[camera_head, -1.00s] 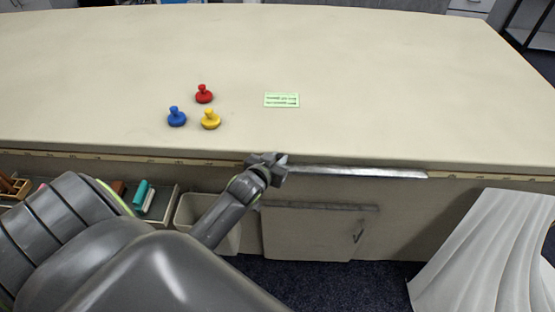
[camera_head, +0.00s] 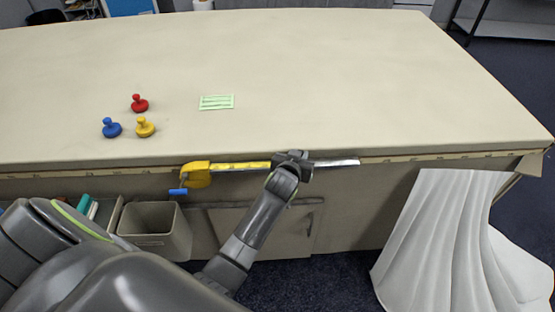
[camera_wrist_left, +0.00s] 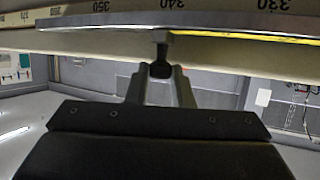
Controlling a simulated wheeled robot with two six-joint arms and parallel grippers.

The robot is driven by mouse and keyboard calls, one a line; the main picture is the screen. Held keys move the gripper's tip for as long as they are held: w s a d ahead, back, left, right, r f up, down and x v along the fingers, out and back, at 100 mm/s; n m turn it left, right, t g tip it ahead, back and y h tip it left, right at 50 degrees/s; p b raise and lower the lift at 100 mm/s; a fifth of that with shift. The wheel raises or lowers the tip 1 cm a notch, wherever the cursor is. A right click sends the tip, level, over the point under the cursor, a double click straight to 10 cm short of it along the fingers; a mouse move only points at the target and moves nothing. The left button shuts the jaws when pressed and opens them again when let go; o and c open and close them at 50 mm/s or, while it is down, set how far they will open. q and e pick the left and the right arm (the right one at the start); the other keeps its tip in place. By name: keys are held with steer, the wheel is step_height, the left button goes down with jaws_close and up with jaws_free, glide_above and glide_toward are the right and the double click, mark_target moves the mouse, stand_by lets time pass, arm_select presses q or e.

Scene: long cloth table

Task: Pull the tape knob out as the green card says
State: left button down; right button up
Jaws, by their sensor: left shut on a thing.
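The tape knob (camera_wrist_left: 160,68) is a small dark peg between my fingers in the left wrist view, below a rail. My left gripper (camera_head: 293,161) is shut on it at the table's front edge; in the head view the gripper hides it. A yellow tape housing (camera_head: 196,175) with a blue part sits at left, and a yellow tape strip (camera_head: 243,167) runs from it to my gripper. A silver rail (camera_head: 335,163) continues to the right. The green card (camera_head: 216,102) lies flat on the table, its writing too small to read. My right gripper is not in view.
A scale (camera_wrist_left: 180,15) in the left wrist view shows 350, 340 and 330. Red (camera_head: 139,103), blue (camera_head: 111,128) and yellow (camera_head: 145,127) knobbed pieces stand on the table. A bin (camera_head: 155,230) is below the edge; white draped cloth (camera_head: 440,240) hangs at right.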

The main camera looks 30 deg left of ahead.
arm_select(q)
steer(key=shift+w+d, duration=0.35)
steer(key=shift+d, duration=0.25)
steer(key=shift+w+d, duration=0.35)
steer(key=shift+d, duration=0.2)
steer(key=shift+w+d, duration=0.15)
steer(key=shift+d, duration=0.05)
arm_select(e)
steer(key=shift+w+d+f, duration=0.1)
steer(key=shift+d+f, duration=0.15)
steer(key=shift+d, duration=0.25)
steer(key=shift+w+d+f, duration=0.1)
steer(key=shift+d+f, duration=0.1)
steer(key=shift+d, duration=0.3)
